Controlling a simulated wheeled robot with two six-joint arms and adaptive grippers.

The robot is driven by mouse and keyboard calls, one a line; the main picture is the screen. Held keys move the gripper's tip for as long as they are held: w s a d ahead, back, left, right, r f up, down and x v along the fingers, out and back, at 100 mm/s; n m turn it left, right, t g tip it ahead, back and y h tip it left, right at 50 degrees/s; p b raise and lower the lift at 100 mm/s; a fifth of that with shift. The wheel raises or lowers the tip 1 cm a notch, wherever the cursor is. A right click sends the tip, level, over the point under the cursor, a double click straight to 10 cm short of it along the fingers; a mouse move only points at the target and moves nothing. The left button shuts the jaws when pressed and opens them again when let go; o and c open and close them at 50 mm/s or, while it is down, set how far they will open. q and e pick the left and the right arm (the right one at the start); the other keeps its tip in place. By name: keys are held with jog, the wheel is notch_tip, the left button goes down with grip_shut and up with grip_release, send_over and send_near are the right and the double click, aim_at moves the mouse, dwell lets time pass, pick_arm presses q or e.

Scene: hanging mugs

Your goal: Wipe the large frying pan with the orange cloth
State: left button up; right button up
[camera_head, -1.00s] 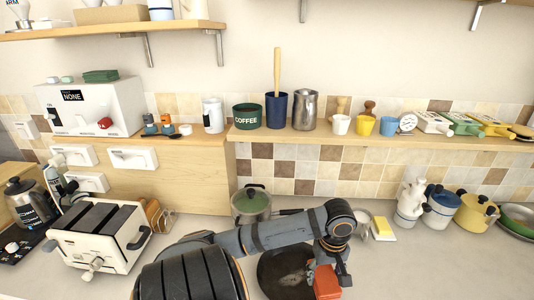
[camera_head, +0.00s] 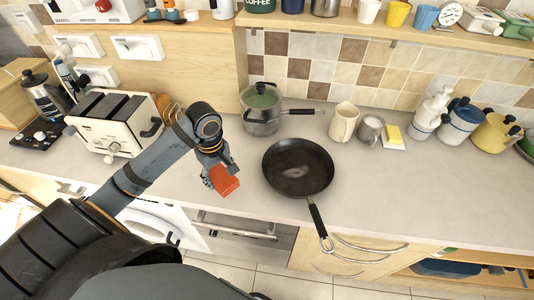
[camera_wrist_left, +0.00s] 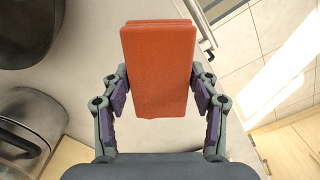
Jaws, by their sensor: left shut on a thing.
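The large black frying pan (camera_head: 298,166) lies on the grey counter, its handle pointing toward the front edge. A lighter smudge shows on its bottom. My left gripper (camera_head: 219,174) is shut on the orange cloth (camera_head: 224,181), to the left of the pan and apart from it. In the left wrist view the folded, block-like orange cloth (camera_wrist_left: 158,70) sits between both fingers (camera_wrist_left: 160,100). The dark pan (camera_wrist_left: 27,30) shows in part at that view's upper left. My right gripper is not in view.
A lidded pot (camera_head: 262,108) stands behind the pan. A cream pitcher (camera_head: 343,122), a small metal jug (camera_head: 370,130) and a yellow block on a dish (camera_head: 392,136) are behind right. A toaster (camera_head: 112,124) is at left. The counter right of the pan is clear.

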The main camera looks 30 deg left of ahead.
pick_arm(q)
jog(key=shift+a+f+b, duration=0.25)
jog(key=shift+f+b, duration=0.2)
jog(key=shift+f, duration=0.55)
jog(key=w+d+m+p, duration=0.1)
jog(key=w+d+p, duration=0.1)
jog(key=w, duration=0.2)
jog(key=w+d+r+m+p, duration=0.1)
jog(key=w+d+p, duration=0.2)
jog(key=w, duration=0.2)
jog(key=w+d+r+m+p, duration=0.1)
jog(key=w+d+m+p, duration=0.1)
jog(key=w, duration=0.2)
jog(key=shift+w+d+p, duration=0.3)
jog(key=shift+d+p, duration=0.05)
jog(key=shift+d, duration=0.05)
jog(key=w+d+r+m+p, duration=0.1)
jog(key=w+d+m, duration=0.1)
jog(key=d, duration=0.5)
jog(key=shift+w+r+m, duration=0.15)
jog(key=shift+r+m, duration=0.25)
jog(key=shift+m, duration=0.1)
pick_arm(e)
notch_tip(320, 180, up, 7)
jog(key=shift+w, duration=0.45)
pick_arm(q)
jog(key=shift+a, duration=0.1)
